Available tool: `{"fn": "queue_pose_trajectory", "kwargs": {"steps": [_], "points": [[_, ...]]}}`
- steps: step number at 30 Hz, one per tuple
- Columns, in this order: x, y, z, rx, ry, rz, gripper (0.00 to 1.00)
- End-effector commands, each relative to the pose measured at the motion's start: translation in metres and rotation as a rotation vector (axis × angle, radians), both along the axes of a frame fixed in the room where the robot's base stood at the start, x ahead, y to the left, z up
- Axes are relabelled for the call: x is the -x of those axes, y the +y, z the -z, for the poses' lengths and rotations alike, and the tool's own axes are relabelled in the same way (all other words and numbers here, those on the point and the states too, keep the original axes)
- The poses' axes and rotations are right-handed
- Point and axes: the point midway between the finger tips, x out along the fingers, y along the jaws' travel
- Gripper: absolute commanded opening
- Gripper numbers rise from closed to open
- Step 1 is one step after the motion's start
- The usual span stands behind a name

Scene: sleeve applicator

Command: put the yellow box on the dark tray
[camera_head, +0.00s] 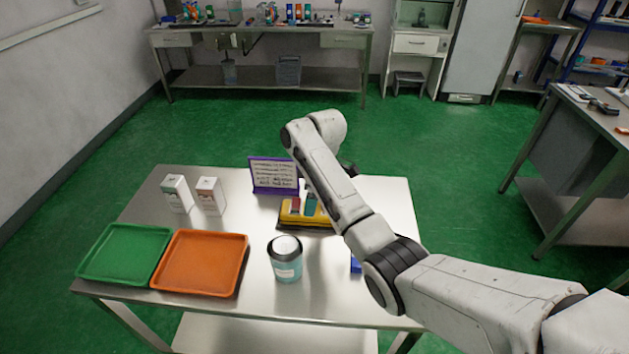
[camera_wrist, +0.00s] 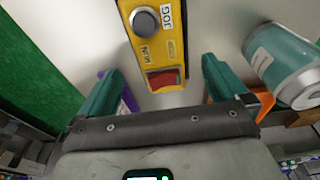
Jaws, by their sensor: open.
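A yellow box (camera_wrist: 158,45) with a grey knob, a red switch and the words JOG and RUN lies ahead of my gripper (camera_wrist: 160,70) in the wrist view. The two teal fingers are apart, one on each side of the box's near end, with nothing visibly held. I cannot tell how far above it they are. In the head view a yellow body (camera_head: 290,210) with a dark base stands mid-table, partly behind my arm; it may be the same box. My gripper is mostly hidden there behind the arm. I cannot make out a separate dark tray.
A teal can (camera_head: 286,260) stands in front of the yellow body; a purple framed sign (camera_head: 273,175) stands behind it. Green (camera_head: 127,253) and orange (camera_head: 200,262) trays lie at the left, with two small cartons (camera_head: 210,196) behind. A blue item (camera_head: 355,265) shows beside my arm.

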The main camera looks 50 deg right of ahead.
Motion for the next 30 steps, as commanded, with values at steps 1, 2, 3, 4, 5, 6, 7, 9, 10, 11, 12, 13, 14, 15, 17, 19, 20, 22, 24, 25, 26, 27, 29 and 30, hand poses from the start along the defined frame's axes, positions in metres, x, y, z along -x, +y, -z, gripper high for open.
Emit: {"fn": "queue_pose_trajectory", "kwargs": {"steps": [1,2,3,4,5,6,7,9,10,11,12,13,14,15,17,19,20,22,24,25,26,27,29,30], "points": [[0.0,-0.002,-0.01,0.001,-0.005,0.001,1.0],[0.001,-0.002,-0.016,0.0,-0.004,0.001,1.0],[0.002,-0.003,-0.023,0.0,-0.004,0.001,1.0],[0.002,-0.003,-0.028,0.001,-0.005,0.002,1.0],[0.003,-0.004,-0.033,0.001,-0.003,0.001,1.0],[0.003,-0.004,-0.038,0.001,-0.003,0.0,1.0],[0.004,-0.004,-0.042,0.001,-0.002,0.0,1.0],[0.005,-0.005,-0.049,0.001,-0.002,0.0,1.0],[0.006,-0.005,-0.051,0.0,-0.001,0.0,1.0],[0.006,-0.005,-0.053,0.0,0.0,0.001,1.0],[0.006,-0.005,-0.054,0.0,0.0,0.001,1.0],[0.007,-0.005,-0.055,0.0,0.0,0.001,1.0],[0.007,-0.006,-0.056,0.0,0.0,0.001,1.0],[0.007,-0.006,-0.057,0.0,0.0,0.001,1.0],[0.007,-0.006,-0.057,0.0,0.0,0.001,1.0],[0.007,-0.006,-0.057,0.0,0.0,0.001,1.0],[0.007,-0.006,-0.057,0.0,0.0,0.001,1.0],[0.007,-0.006,-0.057,0.0,0.0,0.001,1.0],[0.007,-0.006,-0.057,0.0,0.0,0.001,1.0],[0.007,-0.006,-0.057,0.0,0.0,0.001,1.0],[0.007,-0.005,-0.057,0.0,0.0,0.0,1.0],[0.007,-0.005,-0.057,0.0,0.0,0.0,1.0],[0.007,-0.005,-0.057,0.0,0.0,0.0,1.0],[0.007,-0.005,-0.057,0.0,0.0,0.0,1.0]]}}
